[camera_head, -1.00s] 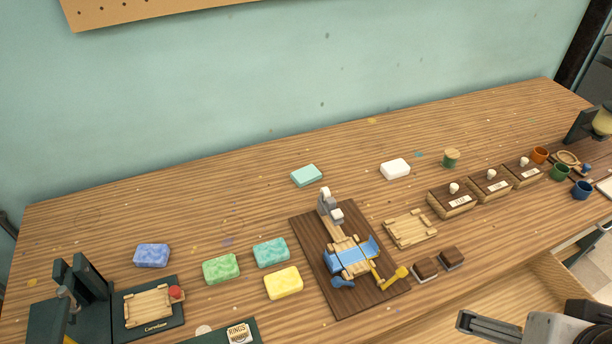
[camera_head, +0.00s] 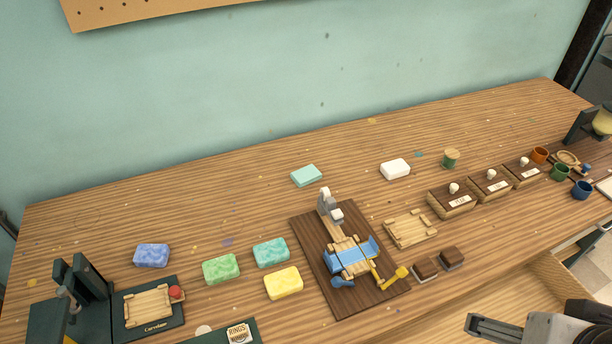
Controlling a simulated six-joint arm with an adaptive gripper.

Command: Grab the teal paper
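A flat teal block (camera_head: 306,175), which looks like a small stack of teal paper, lies on the wooden table toward the wall, just left of the picture's middle. A similar white block (camera_head: 395,168) lies to its right. A marbled teal soap bar (camera_head: 271,252) lies nearer the front, left of the dark brown board. My gripper (camera_head: 486,326) shows only in part at the bottom right, over the table's front edge, far from the teal paper. It touches nothing that I can see. Its opening is not clear from this angle.
The dark brown board (camera_head: 311,246) with a blue-and-wood device (camera_head: 351,256) stands between my gripper and the teal paper. A wooden tray (camera_head: 411,228), brown blocks (camera_head: 425,270) and lidded boxes (camera_head: 452,203) lie to the right. Table around the teal paper is clear.

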